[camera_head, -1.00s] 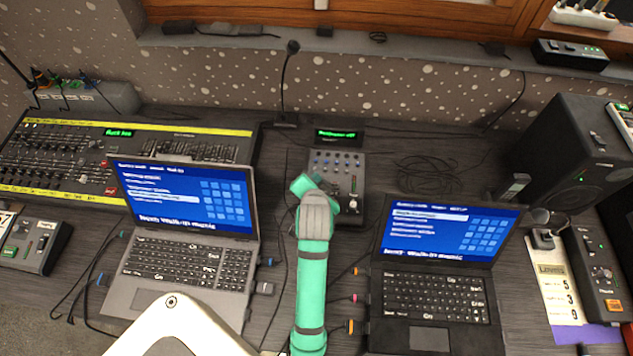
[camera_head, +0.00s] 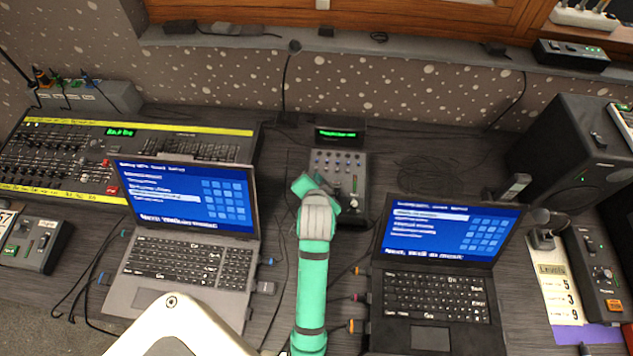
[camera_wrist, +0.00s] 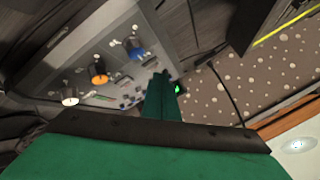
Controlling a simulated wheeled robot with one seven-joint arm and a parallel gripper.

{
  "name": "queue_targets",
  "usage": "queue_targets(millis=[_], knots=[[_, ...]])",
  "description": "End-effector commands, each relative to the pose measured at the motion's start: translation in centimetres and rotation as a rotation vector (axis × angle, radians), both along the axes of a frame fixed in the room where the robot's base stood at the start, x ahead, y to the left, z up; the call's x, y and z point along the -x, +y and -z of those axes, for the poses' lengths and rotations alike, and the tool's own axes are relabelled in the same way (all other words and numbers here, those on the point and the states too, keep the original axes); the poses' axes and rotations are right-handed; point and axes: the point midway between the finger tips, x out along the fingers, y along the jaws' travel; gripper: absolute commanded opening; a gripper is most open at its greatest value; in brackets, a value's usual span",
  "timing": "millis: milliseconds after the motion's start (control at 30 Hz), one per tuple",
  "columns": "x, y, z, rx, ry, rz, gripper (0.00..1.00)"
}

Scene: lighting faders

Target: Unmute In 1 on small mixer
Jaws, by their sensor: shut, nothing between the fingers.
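The small mixer (camera_head: 353,170) is a grey box with rows of small knobs and a fader, lying between the two laptops with a small green display behind it. My arm reaches over its front left part, and my gripper (camera_head: 312,184) is there, hiding that part of the panel. In the wrist view the small mixer (camera_wrist: 92,70) shows white, orange and blue knobs and small buttons. My gripper (camera_wrist: 160,84) is shut and empty, its tip over the panel beside the buttons. I cannot tell whether the tip touches a button, and the In 1 label is not readable.
A laptop (camera_head: 190,215) stands left of my arm and another laptop (camera_head: 440,250) stands right. A large mixing desk (camera_head: 230,133) is at the left and a black speaker (camera_head: 565,150) at the right. A gooseneck microphone (camera_head: 288,75) rises behind the small mixer.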

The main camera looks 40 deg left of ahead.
Motion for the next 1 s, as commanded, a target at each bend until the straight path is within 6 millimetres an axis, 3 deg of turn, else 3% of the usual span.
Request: queue_targets(millis=[333, 1000], knots=[[0.1, 0.0, -0.5, 0.0, 0.0, -0.002, 0.0], [0.6, -0.2, -5.8, 0.001, 0.0, -0.002, 0.0]])
